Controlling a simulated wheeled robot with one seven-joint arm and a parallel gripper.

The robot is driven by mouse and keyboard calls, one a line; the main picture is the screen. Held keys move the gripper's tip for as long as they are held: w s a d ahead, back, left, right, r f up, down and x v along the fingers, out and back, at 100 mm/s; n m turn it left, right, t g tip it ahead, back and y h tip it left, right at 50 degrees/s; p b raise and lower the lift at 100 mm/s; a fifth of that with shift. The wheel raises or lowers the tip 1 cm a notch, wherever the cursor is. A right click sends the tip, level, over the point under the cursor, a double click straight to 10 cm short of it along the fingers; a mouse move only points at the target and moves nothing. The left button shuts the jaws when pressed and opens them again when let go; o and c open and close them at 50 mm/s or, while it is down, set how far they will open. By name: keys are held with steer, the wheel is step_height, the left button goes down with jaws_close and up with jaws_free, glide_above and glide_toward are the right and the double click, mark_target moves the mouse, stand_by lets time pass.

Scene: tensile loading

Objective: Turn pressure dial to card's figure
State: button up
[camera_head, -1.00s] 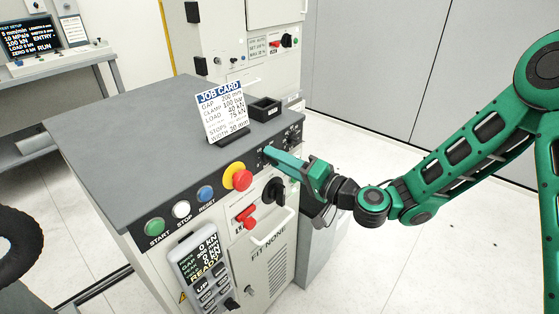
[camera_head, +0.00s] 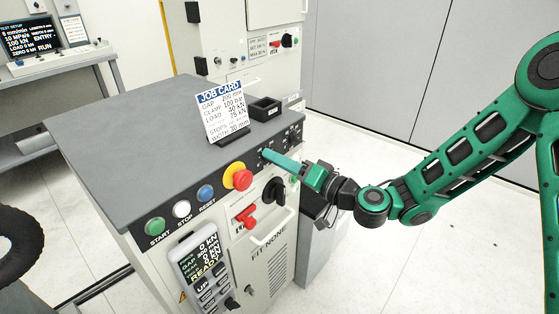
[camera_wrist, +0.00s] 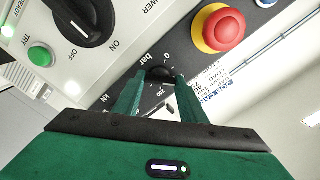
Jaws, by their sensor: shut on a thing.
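The job card (camera_head: 221,112) stands upright on the grey cabinet top; its clamp line seems to read 100 bar, in small print. My gripper (camera_head: 268,154) reaches in from the right to the dark panel on the cabinet front, and its fingers hide the dial in the head view. In the wrist view my gripper (camera_wrist: 155,92) is shut on the black pressure dial (camera_wrist: 161,73), with a finger on each side. "0" and "bar" are printed by the dial, and a larger number lies between the fingers. The dial's pointer is too hidden to read.
The red emergency button (camera_head: 240,178) on its yellow collar is left of my gripper. A black rotary power switch (camera_head: 273,191) sits just below it, with a green TRY button (camera_wrist: 40,54) close by. A small black tray (camera_head: 265,108) stands beside the card.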

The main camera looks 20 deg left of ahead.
steer(key=o, duration=1)
steer(key=shift+d+f, duration=0.1)
steer(key=shift+f, duration=0.25)
steer(key=shift+c, duration=0.2)
steer(key=shift+o, duration=0.5)
steer(key=shift+r, duration=0.1)
steer(key=shift+r, duration=0.1)
steer(key=v, duration=1)
steer(key=shift+d, duration=0.3)
